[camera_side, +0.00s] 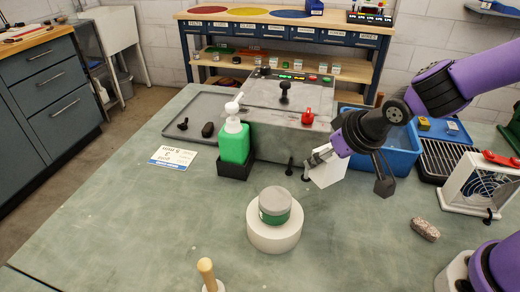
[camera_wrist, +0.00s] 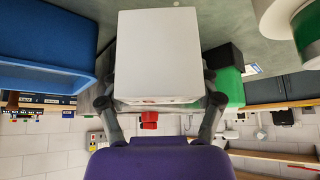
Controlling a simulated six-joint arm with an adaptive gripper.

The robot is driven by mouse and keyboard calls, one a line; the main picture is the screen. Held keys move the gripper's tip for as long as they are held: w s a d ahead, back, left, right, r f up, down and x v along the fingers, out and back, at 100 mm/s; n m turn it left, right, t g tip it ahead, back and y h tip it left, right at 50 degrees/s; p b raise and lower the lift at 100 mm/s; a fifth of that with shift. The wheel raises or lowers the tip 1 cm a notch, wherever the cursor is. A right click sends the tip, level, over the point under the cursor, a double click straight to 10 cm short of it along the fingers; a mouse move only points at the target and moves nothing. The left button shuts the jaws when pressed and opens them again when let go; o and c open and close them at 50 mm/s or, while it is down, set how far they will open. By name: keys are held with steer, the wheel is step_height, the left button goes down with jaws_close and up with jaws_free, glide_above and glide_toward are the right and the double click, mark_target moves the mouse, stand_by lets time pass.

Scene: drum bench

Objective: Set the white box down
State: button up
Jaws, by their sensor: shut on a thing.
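The white box (camera_side: 328,170) is held at the end of my purple arm, in front of the grey control box and left of the blue bin in the side view. My gripper (camera_side: 316,157) is shut on it. In the wrist view the white box (camera_wrist: 160,50) fills the top middle, with a dark finger of my gripper (camera_wrist: 160,92) on each side. The box looks slightly tilted in the side view. I cannot tell whether its lower edge touches the bench top (camera_side: 150,225).
A white round stand (camera_side: 274,236) bears a grey and green tin (camera_side: 274,205). A green pump bottle (camera_side: 234,142) stands left, the blue bin (camera_side: 395,160) right. A white-framed fan (camera_side: 475,185) and brown stone (camera_side: 425,229) lie further right. The bench's front left is clear.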

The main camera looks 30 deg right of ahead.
mark_target(324, 170)
steer(key=shift+w+d+f, duration=0.15)
steer(key=shift+d+f, duration=0.05)
steer(key=shift+f, duration=1.95)
steer(key=shift+f, duration=0.15)
steer(key=o, duration=1.2)
